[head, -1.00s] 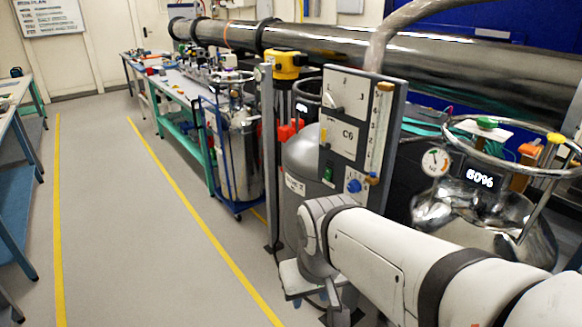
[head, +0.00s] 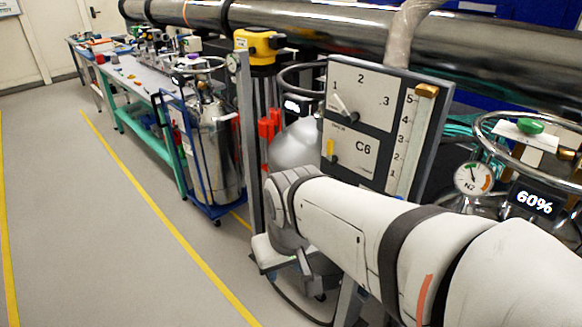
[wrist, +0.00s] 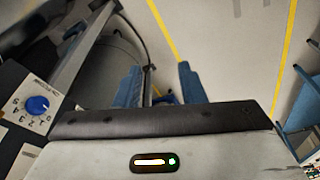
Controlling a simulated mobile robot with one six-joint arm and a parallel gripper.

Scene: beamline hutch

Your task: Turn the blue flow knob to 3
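The blue flow knob (wrist: 37,105) shows at the left of the wrist view, on a white dial plate (wrist: 22,92) with numbers around it. I cannot make out where its pointer stands. In the head view my arm hides the knob, on the lower part of the grey control panel (head: 347,92). My gripper (wrist: 160,84) has two blue fingers spread apart, with nothing between them. It is to the right of the knob in the wrist view, apart from it, over the floor. The gripper's fingers cannot be made out in the head view.
The panel also has a selector lever (head: 345,108) marked 1 to 3 and a scaled flow tube (head: 408,140). A steel vessel with a 60% display (head: 534,202) stands at the right. A dewar on a blue trolley (head: 212,150) stands left. The aisle floor (head: 110,230) is clear.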

